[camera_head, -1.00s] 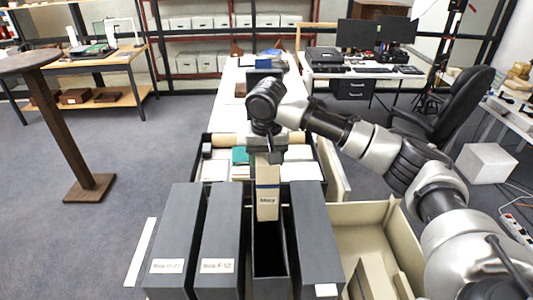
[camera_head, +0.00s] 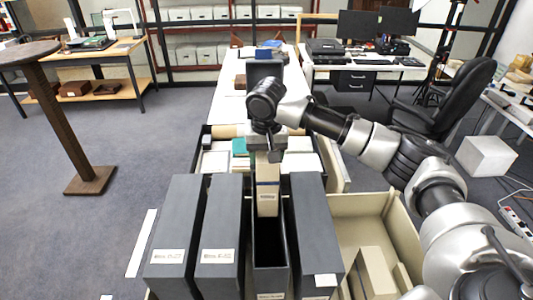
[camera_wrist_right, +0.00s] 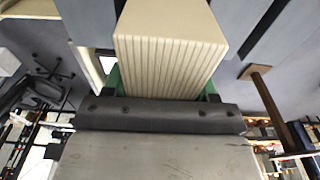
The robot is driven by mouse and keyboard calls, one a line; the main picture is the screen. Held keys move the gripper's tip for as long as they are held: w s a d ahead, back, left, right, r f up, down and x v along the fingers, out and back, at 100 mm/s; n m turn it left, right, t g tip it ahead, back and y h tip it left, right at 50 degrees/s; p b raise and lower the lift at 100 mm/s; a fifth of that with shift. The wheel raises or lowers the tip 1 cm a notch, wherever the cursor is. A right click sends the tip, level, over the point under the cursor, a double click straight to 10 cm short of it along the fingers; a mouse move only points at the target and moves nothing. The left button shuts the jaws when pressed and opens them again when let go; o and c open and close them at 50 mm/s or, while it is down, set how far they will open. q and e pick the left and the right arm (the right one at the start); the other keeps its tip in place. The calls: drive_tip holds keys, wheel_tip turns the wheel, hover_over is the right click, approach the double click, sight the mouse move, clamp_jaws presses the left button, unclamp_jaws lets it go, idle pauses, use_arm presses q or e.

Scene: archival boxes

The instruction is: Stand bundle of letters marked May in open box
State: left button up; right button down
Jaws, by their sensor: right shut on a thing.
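The bundle of letters (camera_head: 267,188) is a beige upright block with a white label, in the head view; the label's writing is too small to read surely now. My right gripper (camera_head: 267,152) is shut on its top and holds it upright. The bundle's lower end is at the mouth of the open box (camera_head: 271,258), a dark grey upright box with a black inside. In the right wrist view the bundle (camera_wrist_right: 170,50) shows as a cream block with ridged edges. My left gripper is not in view.
Two dark grey labelled boxes (camera_head: 174,235) (camera_head: 220,235) stand left of the open box, and another (camera_head: 318,235) stands close on its right. A beige tray (camera_head: 385,216) with beige blocks is at right. A container of papers lies behind.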

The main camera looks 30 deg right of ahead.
drive_tip(key=shift+f, duration=0.1)
drive_tip(key=shift+f, duration=2.5)
drive_tip(key=shift+f+b, duration=0.55)
drive_tip(key=shift+f, duration=1.75)
drive_tip(key=shift+c, duration=1.2)
unclamp_jaws()
